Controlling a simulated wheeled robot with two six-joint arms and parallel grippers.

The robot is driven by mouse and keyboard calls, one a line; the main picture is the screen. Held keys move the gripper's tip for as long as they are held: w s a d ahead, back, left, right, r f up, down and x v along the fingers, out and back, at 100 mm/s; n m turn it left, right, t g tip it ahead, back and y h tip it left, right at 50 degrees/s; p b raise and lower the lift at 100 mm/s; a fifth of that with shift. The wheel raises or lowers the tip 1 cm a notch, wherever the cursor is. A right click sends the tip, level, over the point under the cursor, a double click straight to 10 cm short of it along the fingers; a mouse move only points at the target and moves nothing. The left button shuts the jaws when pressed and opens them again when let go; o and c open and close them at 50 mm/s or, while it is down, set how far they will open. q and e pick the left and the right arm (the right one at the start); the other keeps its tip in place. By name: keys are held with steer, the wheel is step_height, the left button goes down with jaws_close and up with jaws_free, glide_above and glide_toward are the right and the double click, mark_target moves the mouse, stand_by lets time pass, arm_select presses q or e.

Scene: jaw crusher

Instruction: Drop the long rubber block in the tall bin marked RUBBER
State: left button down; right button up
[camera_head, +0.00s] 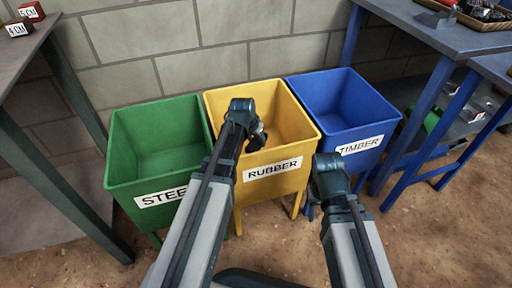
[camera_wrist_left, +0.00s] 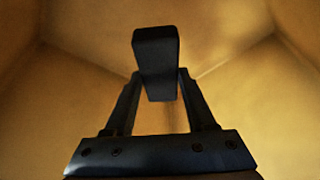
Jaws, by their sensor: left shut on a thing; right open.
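The tall yellow bin marked RUBBER (camera_head: 300,133) stands in the middle of three bins. My left gripper (camera_head: 260,138) is over the mouth of this bin, pointing in. In the left wrist view my left gripper (camera_wrist_left: 160,90) is shut on the long black rubber block (camera_wrist_left: 157,60). The yellow inner walls of the bin surround the block in that view. In the head view the block is mostly hidden by my wrist. My right gripper is hidden behind its wrist, in front of the blue bin.
A green bin marked STEEL (camera_head: 122,170) stands to the left, and a blue bin marked TIMBER (camera_head: 385,108) to the right. Tables flank them: a grey one (camera_head: 25,70) at left and a blue-legged bench (camera_head: 450,35) at right. A block wall is close behind.

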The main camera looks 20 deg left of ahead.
mark_target(255, 143)
arm_select(q)
steer(key=shift+f+b, duration=0.75)
steer(key=shift+f, duration=0.45)
arm_select(e)
steer(key=shift+f, duration=1.25)
arm_select(q)
steer(key=shift+f, duration=0.1)
steer(key=shift+f+b, duration=0.55)
steer(key=shift+b, duration=0.1)
arm_select(e)
steer(key=shift+f, duration=0.65)
arm_select(q)
steer(key=shift+c, duration=1.2)
jaws_free()
arm_select(e)
steer(key=shift+r, duration=0.1)
arm_select(q)
steer(key=shift+r, duration=0.1)
steer(key=shift+r+p, duration=0.75)
steer(key=shift+p, duration=0.1)
steer(key=p+v, duration=1)
steer(key=v, duration=0.1)
steer(key=shift+s+a+r+p, duration=0.1)
steer(key=shift+s+r+p, duration=0.05)
steer(key=shift+r+p, duration=0.2)
arm_select(e)
step_height(255, 143, up, 12)
steer(key=shift+r, duration=0.15)
